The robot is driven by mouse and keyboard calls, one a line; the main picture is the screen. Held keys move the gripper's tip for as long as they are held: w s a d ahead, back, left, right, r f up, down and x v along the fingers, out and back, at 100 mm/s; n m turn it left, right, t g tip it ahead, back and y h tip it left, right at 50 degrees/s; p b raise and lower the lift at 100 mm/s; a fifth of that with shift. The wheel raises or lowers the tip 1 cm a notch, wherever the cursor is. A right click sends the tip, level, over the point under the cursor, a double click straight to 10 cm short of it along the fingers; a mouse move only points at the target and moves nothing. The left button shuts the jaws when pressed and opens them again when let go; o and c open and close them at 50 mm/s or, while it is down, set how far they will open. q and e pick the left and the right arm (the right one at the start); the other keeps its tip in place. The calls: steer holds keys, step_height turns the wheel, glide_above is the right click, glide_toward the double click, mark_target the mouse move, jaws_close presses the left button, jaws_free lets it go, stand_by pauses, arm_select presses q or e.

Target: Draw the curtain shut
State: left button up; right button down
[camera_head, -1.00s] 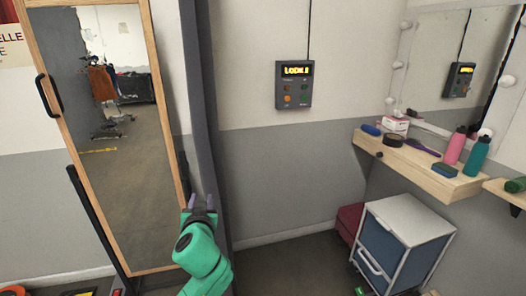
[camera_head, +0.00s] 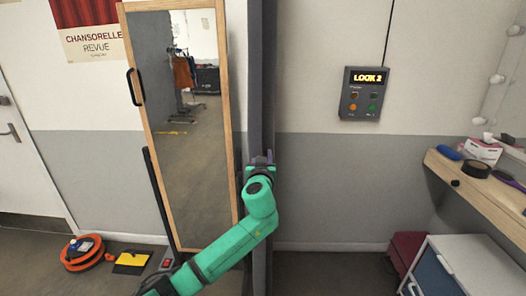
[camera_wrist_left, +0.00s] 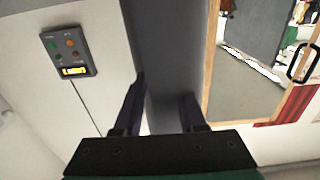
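The curtain (camera_head: 261,85) is a narrow dark grey bunch hanging upright just right of the mirror in the head view. In the left wrist view the curtain (camera_wrist_left: 170,60) runs down the middle, toward the space between my fingers. My left gripper (camera_head: 262,158) is at the curtain at about mid-height. In the left wrist view my left gripper (camera_wrist_left: 162,108) has its fingers apart, with dark cloth showing between them. Whether they touch the cloth I cannot tell. My right gripper is out of view.
A wood-framed standing mirror (camera_head: 188,110) is close left of the curtain. A wall control box (camera_head: 361,93) reads "LOOK 2". A shelf (camera_head: 478,190) and a drawer cart (camera_head: 470,270) stand at right. An orange cable reel (camera_head: 84,253) lies on the floor at left.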

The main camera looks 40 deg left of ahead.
arm_select(q)
steer(key=shift+a, duration=0.15)
jaws_close()
stand_by(1.4)
